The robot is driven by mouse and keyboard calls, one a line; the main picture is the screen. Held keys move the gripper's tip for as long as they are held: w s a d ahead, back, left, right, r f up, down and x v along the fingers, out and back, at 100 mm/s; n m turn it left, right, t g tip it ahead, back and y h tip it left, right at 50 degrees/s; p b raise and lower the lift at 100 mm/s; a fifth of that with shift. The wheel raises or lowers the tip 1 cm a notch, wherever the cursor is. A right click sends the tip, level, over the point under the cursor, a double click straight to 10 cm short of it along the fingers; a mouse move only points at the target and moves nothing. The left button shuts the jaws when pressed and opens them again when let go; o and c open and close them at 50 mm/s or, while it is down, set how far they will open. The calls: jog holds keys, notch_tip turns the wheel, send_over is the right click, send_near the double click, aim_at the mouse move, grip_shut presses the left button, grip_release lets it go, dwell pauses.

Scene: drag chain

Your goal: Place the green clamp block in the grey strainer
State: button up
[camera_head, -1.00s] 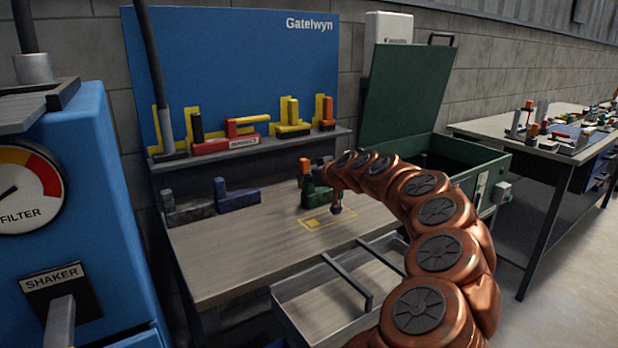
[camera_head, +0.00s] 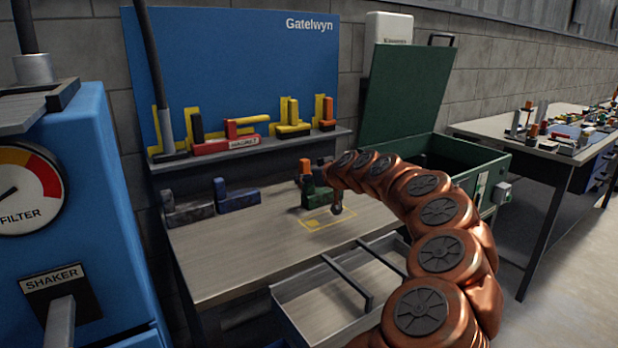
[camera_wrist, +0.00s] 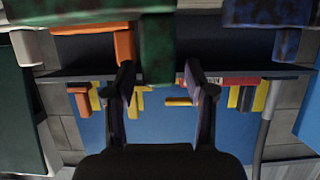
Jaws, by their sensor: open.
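The green clamp block (camera_head: 312,196) stands on the workbench, just behind a yellow outlined square, partly hidden by my gripper. In the wrist view the speckled green block (camera_wrist: 156,45) hangs from the top, as this view is upside down. My gripper (camera_wrist: 158,78) is open, with one dark finger on each side of the block's narrow upright part. I cannot tell whether either finger touches it. In the head view my copper arm hides most of the gripper. I cannot surely identify a grey strainer; a shallow grey open drawer (camera_head: 295,322) juts from the bench front.
An orange-topped block (camera_head: 305,170) stands close behind the green one. A blue block (camera_head: 235,198) and a dark grey block (camera_head: 188,210) stand to the left. A shelf (camera_head: 215,152) above holds several coloured blocks. A green lidded chest (camera_head: 470,150) stands right. The bench's front left is clear.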

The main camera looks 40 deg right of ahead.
jog(key=d+v, duration=0.1)
jog(key=v, duration=1)
jog(key=shift+s+a+b, duration=0.35)
jog(key=shift+s+a, duration=0.1)
jog(key=shift+a, duration=0.05)
jog(key=shift+r, duration=0.1)
